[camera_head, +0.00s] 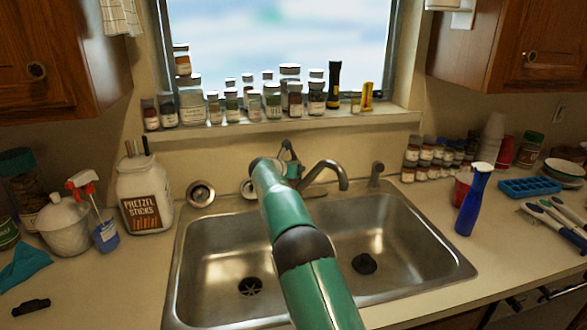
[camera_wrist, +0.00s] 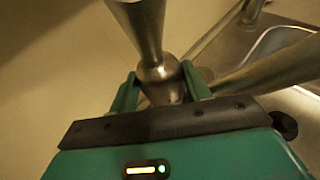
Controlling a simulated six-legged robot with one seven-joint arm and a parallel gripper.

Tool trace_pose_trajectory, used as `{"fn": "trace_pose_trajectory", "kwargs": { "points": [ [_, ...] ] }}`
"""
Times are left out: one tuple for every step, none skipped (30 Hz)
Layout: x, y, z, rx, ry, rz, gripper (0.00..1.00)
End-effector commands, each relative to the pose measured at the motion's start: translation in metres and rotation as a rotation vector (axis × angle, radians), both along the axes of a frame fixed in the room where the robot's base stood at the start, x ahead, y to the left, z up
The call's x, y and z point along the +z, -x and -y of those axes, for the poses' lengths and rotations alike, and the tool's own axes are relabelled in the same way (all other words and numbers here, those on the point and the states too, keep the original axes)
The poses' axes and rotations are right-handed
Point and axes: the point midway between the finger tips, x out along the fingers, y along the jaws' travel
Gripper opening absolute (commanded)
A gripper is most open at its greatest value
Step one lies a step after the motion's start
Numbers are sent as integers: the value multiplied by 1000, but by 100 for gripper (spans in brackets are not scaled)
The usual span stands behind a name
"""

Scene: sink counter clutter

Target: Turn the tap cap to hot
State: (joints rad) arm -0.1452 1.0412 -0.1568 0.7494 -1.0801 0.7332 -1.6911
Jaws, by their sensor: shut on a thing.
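The tap stands behind the sink's centre. Its curved metal spout (camera_head: 328,168) reaches right over the right basin and also shows in the wrist view (camera_wrist: 262,70). In the wrist view the tap cap (camera_wrist: 163,82) is a rounded metal piece with a flared lever (camera_wrist: 142,22) rising from it. My gripper (camera_wrist: 158,90) has its two green fingers on either side of the cap and is shut on it. In the head view my gripper (camera_head: 293,172) is at the tap, and my arm partly hides the cap and tap base. Hot or cold marks cannot be seen.
A double steel sink (camera_head: 183,290) lies below the tap. Jars (camera_head: 272,100) crowd the windowsill behind. A pretzel jar (camera_head: 145,195) stands left, and a blue bottle (camera_head: 473,202) right. Both basins look empty.

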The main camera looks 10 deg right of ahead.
Motion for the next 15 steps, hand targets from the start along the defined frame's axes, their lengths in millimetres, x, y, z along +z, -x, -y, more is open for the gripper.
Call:
{"fn": "trace_pose_trajectory", "kwargs": {
  "points": [
    [3, -2, 0, -21, 3, 7, 25],
    [2, -2, 0, -35, 4, 6, 25],
    [2, -1, 0, -51, 3, 6, 25],
    [3, -2, 0, -59, 2, 6, 25],
    [2, -1, 0, -69, 2, 5, 25],
    [3, -1, 0, -78, 1, 5, 25],
    [3, -1, 0, -82, 1, 6, 25],
    [3, 0, 0, -86, 1, 5, 25],
    [3, 0, 0, -91, 0, 4, 25],
    [3, 0, 0, -92, 0, 4, 25],
    [3, 0, 0, -92, 0, 4, 25],
    [3, 0, 0, -92, 0, 4, 25],
    [3, 0, 0, -92, 0, 4, 25],
    [3, 0, 0, -92, 0, 4, 25],
    [3, 0, 0, -91, -1, 5, 25]
  ]
}}
